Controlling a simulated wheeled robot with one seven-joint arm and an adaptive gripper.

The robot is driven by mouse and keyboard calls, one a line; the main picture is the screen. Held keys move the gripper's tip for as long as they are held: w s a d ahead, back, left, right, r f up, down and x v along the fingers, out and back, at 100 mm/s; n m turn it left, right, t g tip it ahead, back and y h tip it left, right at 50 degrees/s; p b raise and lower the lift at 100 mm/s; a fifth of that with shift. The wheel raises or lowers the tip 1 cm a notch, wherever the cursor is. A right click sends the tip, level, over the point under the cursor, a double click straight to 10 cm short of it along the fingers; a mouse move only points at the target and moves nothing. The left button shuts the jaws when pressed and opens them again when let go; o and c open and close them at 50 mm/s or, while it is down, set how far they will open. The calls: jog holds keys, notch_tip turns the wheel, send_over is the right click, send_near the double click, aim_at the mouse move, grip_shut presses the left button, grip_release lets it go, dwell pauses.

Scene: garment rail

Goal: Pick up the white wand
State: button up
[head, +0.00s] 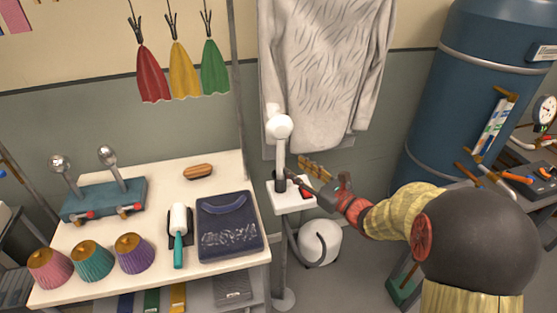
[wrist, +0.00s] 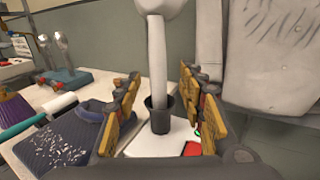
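The white wand (head: 279,150) stands upright in a dark cup on a small white shelf (head: 290,203), its round head at the top. In the wrist view its shaft (wrist: 158,75) rises from the dark cup (wrist: 159,115), in the gap between my two yellow-brown fingers. My gripper (head: 297,174) comes in from the right at the height of the wand's lower shaft. In the wrist view my gripper (wrist: 160,98) is open, with space on both sides of the shaft. No contact shows. I cannot tell how deep the shaft sits between the fingers.
A grey garment (head: 325,75) hangs behind the wand. A white table (head: 190,265) to the left holds a dark pad (head: 230,240), a lint roller (head: 179,225) and coloured cups. A blue tank (head: 480,90) stands at the right. A red patch lies on the shelf beside the cup.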

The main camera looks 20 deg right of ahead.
aim_at(283, 159)
jog(key=shift+b+x, duration=0.35)
jog(key=shift+x, duration=0.85)
jog(key=shift+b+x, duration=1)
jog(key=shift+x, duration=1.75)
jog(key=shift+s+a+r, duration=0.1)
jog(key=shift+a+r, duration=0.05)
jog(key=shift+a, duration=0.05)
jog(key=c, duration=0.3)
jog(key=c, duration=0.7)
grip_shut()
